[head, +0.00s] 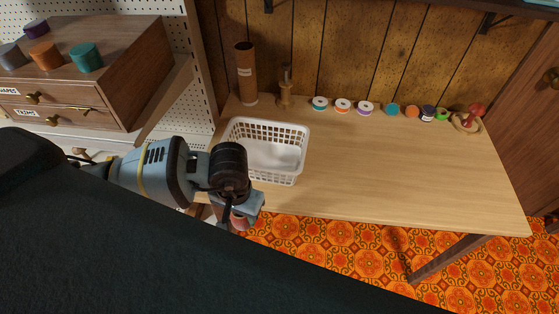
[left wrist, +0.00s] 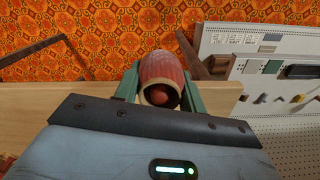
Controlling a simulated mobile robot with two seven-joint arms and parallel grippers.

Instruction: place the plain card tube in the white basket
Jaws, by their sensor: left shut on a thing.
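The white basket (head: 261,149), with slotted walls, stands empty on the left part of the wooden table. My left gripper (head: 246,209) is just past the table's front edge, below the basket in the head view. A tall brown card tube with a pale label (head: 246,74) stands upright behind the basket. My right gripper is not in view.
A small wooden stand (head: 285,91) is behind the basket. Several spools (head: 343,105) line the table's back, with a red-topped pincushion (head: 468,119) at right. The table's middle (head: 400,165) is clear. A drawer cabinet (head: 100,72) stands at left.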

